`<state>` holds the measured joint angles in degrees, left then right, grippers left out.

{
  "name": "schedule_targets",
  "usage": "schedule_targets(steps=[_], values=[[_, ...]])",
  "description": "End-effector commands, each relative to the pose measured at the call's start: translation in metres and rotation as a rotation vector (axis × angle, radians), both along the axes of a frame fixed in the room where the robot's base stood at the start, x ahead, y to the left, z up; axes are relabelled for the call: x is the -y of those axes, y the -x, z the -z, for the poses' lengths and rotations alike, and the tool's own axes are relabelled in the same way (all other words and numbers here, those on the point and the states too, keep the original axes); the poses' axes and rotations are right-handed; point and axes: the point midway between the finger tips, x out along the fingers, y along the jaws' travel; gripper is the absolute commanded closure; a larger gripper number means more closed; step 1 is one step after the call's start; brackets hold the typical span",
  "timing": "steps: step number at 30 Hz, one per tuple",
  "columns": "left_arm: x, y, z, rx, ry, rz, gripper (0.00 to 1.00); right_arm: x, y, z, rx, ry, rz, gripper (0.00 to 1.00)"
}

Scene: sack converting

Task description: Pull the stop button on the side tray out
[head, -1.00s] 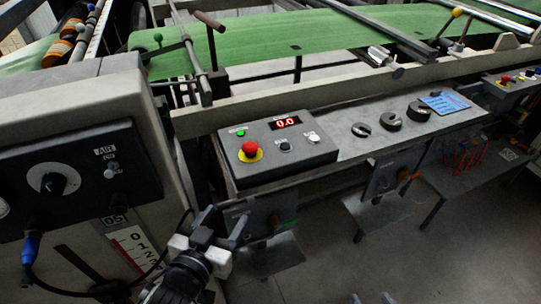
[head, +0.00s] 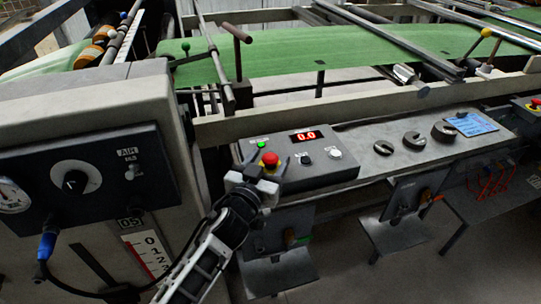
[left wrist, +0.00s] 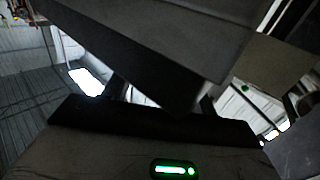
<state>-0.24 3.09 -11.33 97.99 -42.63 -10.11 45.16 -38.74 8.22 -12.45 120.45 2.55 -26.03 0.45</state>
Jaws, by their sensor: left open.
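The stop button (head: 270,158) is a red mushroom cap on a grey control box on the side tray (head: 370,150). My left gripper (head: 267,166) is open at the near left part of the box, its fingers spread to either side of the button as seen in the head view. They partly cover the yellow base around it. I cannot tell whether they touch the cap. In the left wrist view a dark box-like edge (left wrist: 175,70) fills the space ahead of the gripper, and the button does not show. My right gripper is not in view.
The control box (head: 325,172) also carries a red 0.0 display (head: 306,136), a green light and two knobs. Dark slotted rings (head: 414,140) and a blue card (head: 473,124) lie further right on the tray. A machine housing (head: 90,110) stands close on the left.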

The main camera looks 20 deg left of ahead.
Motion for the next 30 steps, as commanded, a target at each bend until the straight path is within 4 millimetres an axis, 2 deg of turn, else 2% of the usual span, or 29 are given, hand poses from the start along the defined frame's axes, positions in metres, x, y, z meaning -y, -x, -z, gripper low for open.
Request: schedule_targets(steps=[5,14,20,21,27,30], values=[[0.002,-0.014,0.000,0.000,0.000,0.001,0.43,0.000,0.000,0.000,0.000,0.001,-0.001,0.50],[0.002,-0.015,0.000,-0.001,0.001,0.001,0.43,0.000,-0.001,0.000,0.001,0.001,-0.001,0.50],[0.002,-0.015,0.000,-0.001,0.001,0.000,0.96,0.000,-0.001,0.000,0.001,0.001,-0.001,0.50],[0.002,-0.015,0.000,-0.001,0.001,0.001,1.00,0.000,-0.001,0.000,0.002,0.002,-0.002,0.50],[0.001,-0.015,-0.012,0.000,0.003,-0.001,1.00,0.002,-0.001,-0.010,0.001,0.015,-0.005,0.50],[0.001,-0.015,-0.011,0.001,0.001,-0.001,1.00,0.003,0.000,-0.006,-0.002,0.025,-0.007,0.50]])
